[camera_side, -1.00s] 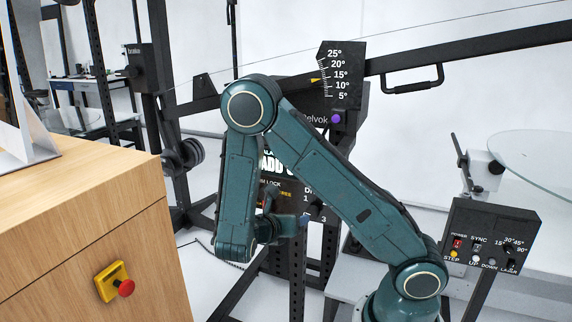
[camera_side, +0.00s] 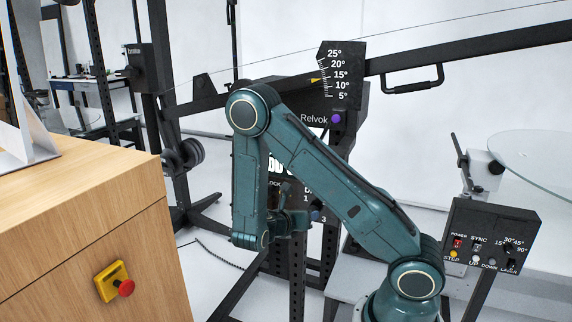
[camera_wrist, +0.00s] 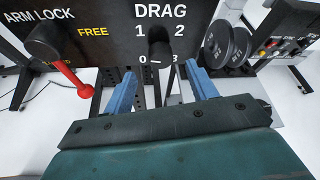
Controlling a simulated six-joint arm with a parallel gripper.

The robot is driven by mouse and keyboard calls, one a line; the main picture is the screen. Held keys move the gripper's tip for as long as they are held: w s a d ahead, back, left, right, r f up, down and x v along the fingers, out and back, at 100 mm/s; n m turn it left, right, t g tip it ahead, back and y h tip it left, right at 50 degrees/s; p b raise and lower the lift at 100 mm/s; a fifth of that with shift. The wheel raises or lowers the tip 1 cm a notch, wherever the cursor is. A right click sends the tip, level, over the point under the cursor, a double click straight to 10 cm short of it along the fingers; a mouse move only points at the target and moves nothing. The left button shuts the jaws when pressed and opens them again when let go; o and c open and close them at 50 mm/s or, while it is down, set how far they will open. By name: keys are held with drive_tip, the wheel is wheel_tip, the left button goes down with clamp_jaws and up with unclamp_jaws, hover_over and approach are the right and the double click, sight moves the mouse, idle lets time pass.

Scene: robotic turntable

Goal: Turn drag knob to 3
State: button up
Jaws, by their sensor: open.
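The black drag knob (camera_wrist: 159,45) is on a dark panel (camera_wrist: 100,42) under the white word DRAG. In the wrist view, marks 1 and 2 flank it, and 0 and 3 show at its lower left and lower right. Which mark it points at is unclear. My gripper (camera_wrist: 163,76) is open, with one blue finger on each side below the knob. Whether either finger touches it I cannot tell. In the side view my gripper (camera_side: 308,215) is beside the panel's DRAG corner, and my arm hides much of the panel.
Left of the knob is the arm lock lever (camera_wrist: 65,70) with a red handle, near the word FREE. A control box (camera_side: 490,250) with switches stands at right. A wooden cabinet (camera_side: 80,220) with a red stop button (camera_side: 125,287) is at left.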

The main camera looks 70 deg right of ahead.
drive_tip(key=x, duration=0.6)
drive_tip(key=shift+d, duration=0.35)
drive_tip(key=shift+f, duration=0.15)
drive_tip(key=c, duration=1)
